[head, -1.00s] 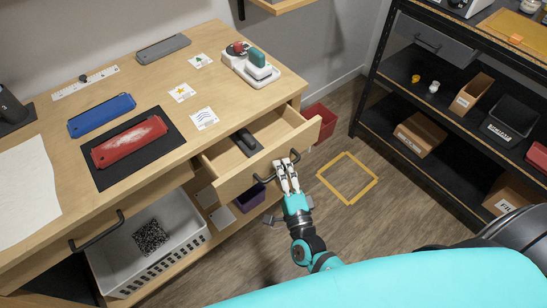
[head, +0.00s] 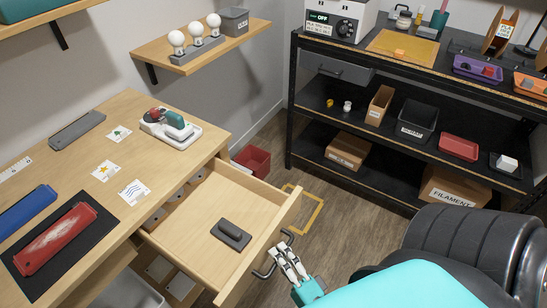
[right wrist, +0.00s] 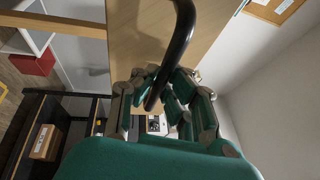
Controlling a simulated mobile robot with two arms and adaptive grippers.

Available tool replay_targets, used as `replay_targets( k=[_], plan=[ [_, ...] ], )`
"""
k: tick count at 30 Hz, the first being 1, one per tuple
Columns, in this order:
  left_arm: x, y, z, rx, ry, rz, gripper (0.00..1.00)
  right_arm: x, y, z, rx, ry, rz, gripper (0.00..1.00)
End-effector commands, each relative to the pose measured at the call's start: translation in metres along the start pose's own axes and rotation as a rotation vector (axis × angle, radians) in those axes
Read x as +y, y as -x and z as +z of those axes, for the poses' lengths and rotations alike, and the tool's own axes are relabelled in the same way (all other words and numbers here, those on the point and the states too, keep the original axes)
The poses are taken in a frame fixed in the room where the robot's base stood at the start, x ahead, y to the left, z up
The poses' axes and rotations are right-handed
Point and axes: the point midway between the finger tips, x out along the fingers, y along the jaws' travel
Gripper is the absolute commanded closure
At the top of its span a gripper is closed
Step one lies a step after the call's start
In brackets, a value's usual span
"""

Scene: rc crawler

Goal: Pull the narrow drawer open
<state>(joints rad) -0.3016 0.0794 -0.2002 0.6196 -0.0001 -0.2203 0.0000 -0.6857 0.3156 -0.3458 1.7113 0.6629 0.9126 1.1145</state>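The narrow wooden drawer (head: 190,234) stands well out from the right end of the workbench, with a dark grey block-like object (head: 231,234) lying inside. Its dark curved handle (head: 265,273) is on the drawer front; it also shows large in the right wrist view (right wrist: 183,35). My right gripper (head: 284,252) is at the handle, its fingers on both sides of the bar; in the right wrist view the fingers (right wrist: 160,88) close around it. The exact contact is partly hidden. My left gripper is not in view.
The workbench top (head: 122,180) holds a red piece on a dark mat, cards and a small white tray. A red bin (head: 251,161) stands on the floor beyond the drawer. A black shelf rack (head: 290,100) stands behind. Floor shows between drawer and rack.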

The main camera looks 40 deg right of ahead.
Motion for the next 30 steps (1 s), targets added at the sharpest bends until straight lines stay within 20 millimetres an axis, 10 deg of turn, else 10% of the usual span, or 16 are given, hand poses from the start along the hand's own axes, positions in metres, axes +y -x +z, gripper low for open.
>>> replay_targets(
  k=[9, 17, 30],
  plan=[
    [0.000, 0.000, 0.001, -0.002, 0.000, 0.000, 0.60, 0.004, 0.003, 0.001, -0.003, -0.004, 0.012, 1.00],
    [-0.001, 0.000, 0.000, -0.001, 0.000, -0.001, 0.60, 0.002, 0.002, 0.001, -0.002, -0.002, 0.008, 0.66],
    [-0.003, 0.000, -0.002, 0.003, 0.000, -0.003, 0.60, 0.002, 0.021, 0.000, -0.001, 0.000, 0.008, 0.66]
  ],
)
